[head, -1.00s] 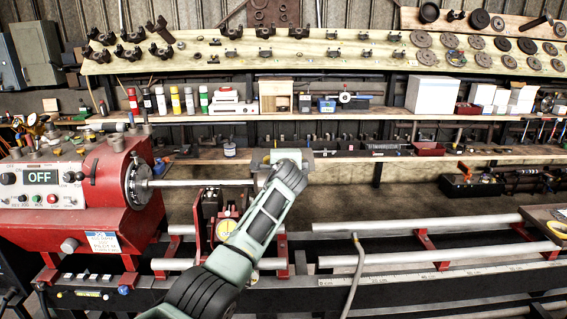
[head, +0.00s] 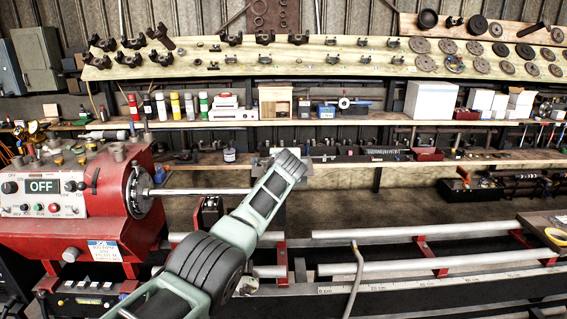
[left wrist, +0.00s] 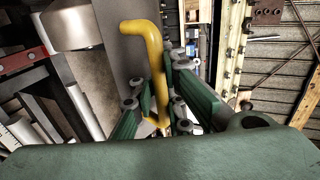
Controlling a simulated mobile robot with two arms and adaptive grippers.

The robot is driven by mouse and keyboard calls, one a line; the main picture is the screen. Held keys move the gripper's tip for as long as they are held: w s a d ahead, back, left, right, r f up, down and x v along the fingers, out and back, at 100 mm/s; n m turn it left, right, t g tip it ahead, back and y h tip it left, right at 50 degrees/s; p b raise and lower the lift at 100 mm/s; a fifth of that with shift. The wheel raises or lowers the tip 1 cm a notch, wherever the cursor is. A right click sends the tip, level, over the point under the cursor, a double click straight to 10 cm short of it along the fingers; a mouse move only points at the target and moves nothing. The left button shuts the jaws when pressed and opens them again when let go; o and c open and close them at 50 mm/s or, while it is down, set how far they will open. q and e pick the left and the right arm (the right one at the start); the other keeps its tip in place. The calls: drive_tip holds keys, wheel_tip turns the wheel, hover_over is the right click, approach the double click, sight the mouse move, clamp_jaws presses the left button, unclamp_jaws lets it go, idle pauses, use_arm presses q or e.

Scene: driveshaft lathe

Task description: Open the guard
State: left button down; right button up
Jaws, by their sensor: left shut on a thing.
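A yellow bar handle (left wrist: 148,40) stands on a grey sheet-metal panel (left wrist: 112,75), which looks like the guard, in the left wrist view. My left gripper (left wrist: 155,95) is shut around the handle. In the head view my left arm comes up from the lower left and ends near the free end of the shaft (head: 205,191); the arm hides the gripper, the handle and most of the guard. How far the guard is open cannot be told. My right gripper is in neither view.
The red lathe headstock (head: 105,210) with an "OFF" display (head: 43,186) stands at the left and carries the shaft. Two pale rails (head: 420,230) run to the right, with a bent grey lever (head: 357,275) before them. Loaded shelves (head: 330,75) line the back wall.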

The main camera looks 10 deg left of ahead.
use_arm(q)
drive_tip(key=shift+r, duration=0.45)
drive_tip(key=c, duration=1.8)
unclamp_jaws()
drive_tip(key=shift+s, duration=0.1)
drive_tip(key=shift+s+d+f, duration=0.1)
drive_tip(key=shift+f, duration=0.15)
drive_tip(key=v, duration=1.2)
drive_tip(key=shift+f, duration=0.1)
